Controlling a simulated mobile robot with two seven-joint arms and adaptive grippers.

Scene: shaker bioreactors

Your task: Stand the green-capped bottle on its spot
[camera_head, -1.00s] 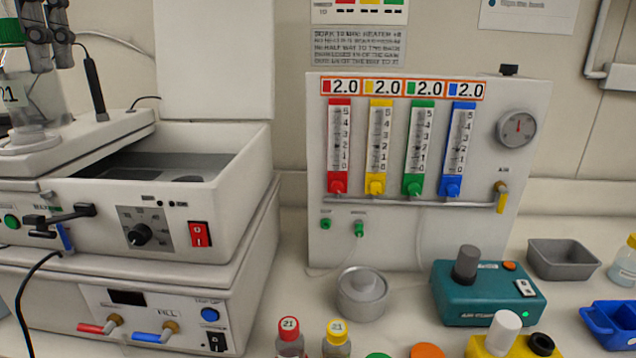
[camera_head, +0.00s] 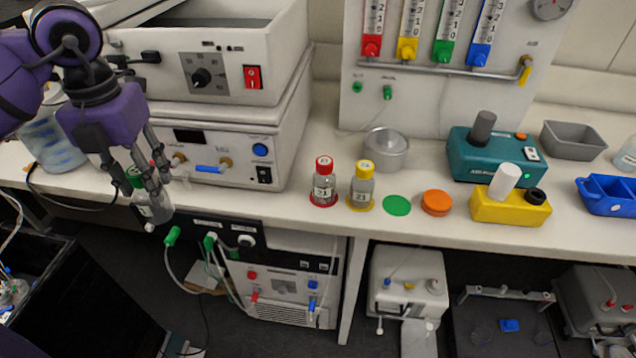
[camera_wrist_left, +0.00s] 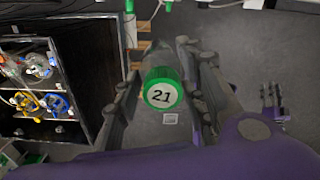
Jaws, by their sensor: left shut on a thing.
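The green-capped bottle (camera_head: 152,204) is held in my left gripper (camera_head: 150,180), in front of the bench edge at the left of the head view. It hangs slightly tilted there. In the left wrist view its green cap (camera_wrist_left: 163,91), marked 21, sits between the fingers of my left gripper (camera_wrist_left: 163,100). A flat green disc (camera_head: 397,205) lies bare on the bench, right of the red-capped bottle (camera_head: 323,182) and the yellow-capped bottle (camera_head: 361,185). Those two bottles stand upright on discs of their own colours. My right gripper is not in the head view.
An orange disc-shaped object (camera_head: 436,203) lies right of the green disc, with a yellow box (camera_head: 510,206) beyond it. A metal pot (camera_head: 386,147) stands behind. The bath and fill unit (camera_head: 225,150) stand at the left. Bench space in front of the fill unit is clear.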

